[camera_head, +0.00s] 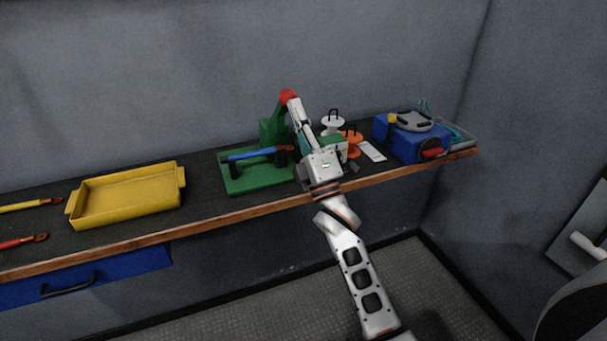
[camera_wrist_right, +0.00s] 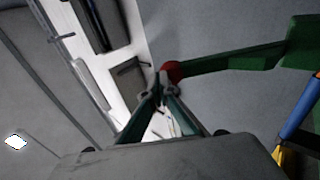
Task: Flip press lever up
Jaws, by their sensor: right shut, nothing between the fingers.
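The green press (camera_head: 262,180) stands on the workbench, with a green lever arm ending in a red knob (camera_head: 288,96). In the head view the lever slants upward from the press body to the knob. In the right wrist view the green lever (camera_wrist_right: 232,60) runs in from the right to the red knob (camera_wrist_right: 172,72). My right gripper (camera_head: 294,103) is shut with nothing between its fingers. Its fingertips (camera_wrist_right: 160,84) are right beside the knob; I cannot tell whether they touch it. My arm hides part of the press's right side. My left gripper is not in view.
A blue-handled tool (camera_head: 252,154) lies across the press base. A yellow tray (camera_head: 126,196) stands to the left. White and orange spools (camera_head: 333,122), a white card (camera_head: 372,151) and a blue box (camera_head: 405,142) stand to the right. The bench's wooden front edge (camera_head: 235,214) runs below.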

